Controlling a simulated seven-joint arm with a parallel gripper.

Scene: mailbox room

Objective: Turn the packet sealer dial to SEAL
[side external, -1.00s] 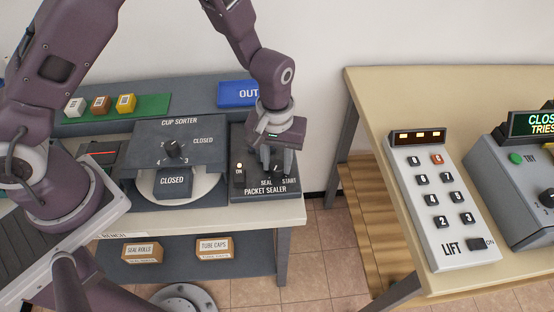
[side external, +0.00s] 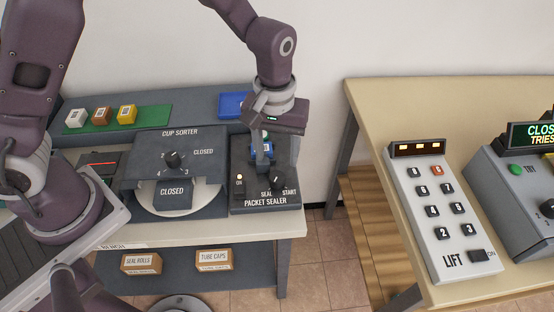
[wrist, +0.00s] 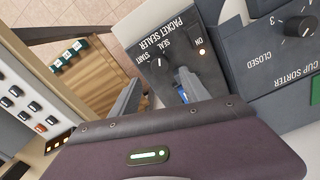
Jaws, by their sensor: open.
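The packet sealer (side external: 238,202) is a dark panel at the right end of the bench. Its black dial (side external: 277,181) sits above the printed words SEAL and START. The dial has a pale pointer mark, but which word it points to is unclear. In the wrist view the sealer panel (wrist: 200,35) shows SEAL and START, with a white mark near them; my gripper hides part of it. My gripper (side external: 262,160) is open, behind and slightly left of the dial, apart from it. A small blue item (side external: 262,146) shows between its fingers, not visibly gripped.
A lit ON lamp (side external: 239,177) is on the sealer's left. The cup sorter (side external: 180,150), with its own knob (side external: 172,159), stands to the left. A blue OUT sign or tray (side external: 233,104) is behind. A separate table (side external: 365,95) with a lift keypad (side external: 440,215) is at right.

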